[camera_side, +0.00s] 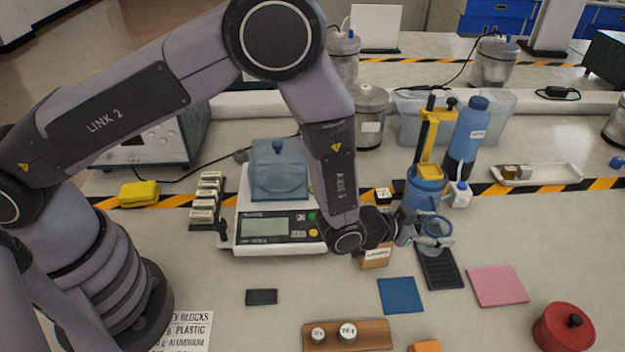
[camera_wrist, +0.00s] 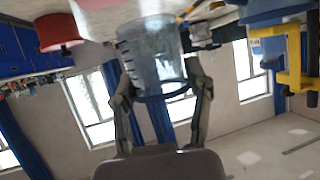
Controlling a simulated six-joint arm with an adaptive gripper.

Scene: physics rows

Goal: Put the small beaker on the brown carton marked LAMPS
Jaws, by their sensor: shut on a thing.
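The small clear beaker (camera_side: 435,234) is held by my gripper (camera_side: 418,234), right of the wrist. In the wrist view the beaker (camera_wrist: 150,50) sits between the two fingers of my gripper (camera_wrist: 158,82), with graduation marks on its wall and a dark ring around one end. In the side view it appears over the black ribbed mat (camera_side: 438,270); its exact height is hard to tell. The small brown carton (camera_side: 375,260) with a white label stands on the bench below and left of the gripper. My wrist partly hides it, and the label is too small to read surely.
A blue bottle (camera_side: 468,130) and a yellow-and-blue stand (camera_side: 430,160) rise behind the beaker. A balance (camera_side: 275,232) stands left of the carton. A blue mat (camera_side: 400,296) and pink mat (camera_side: 497,286) lie in front. A red pot (camera_side: 564,328) is at the front right.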

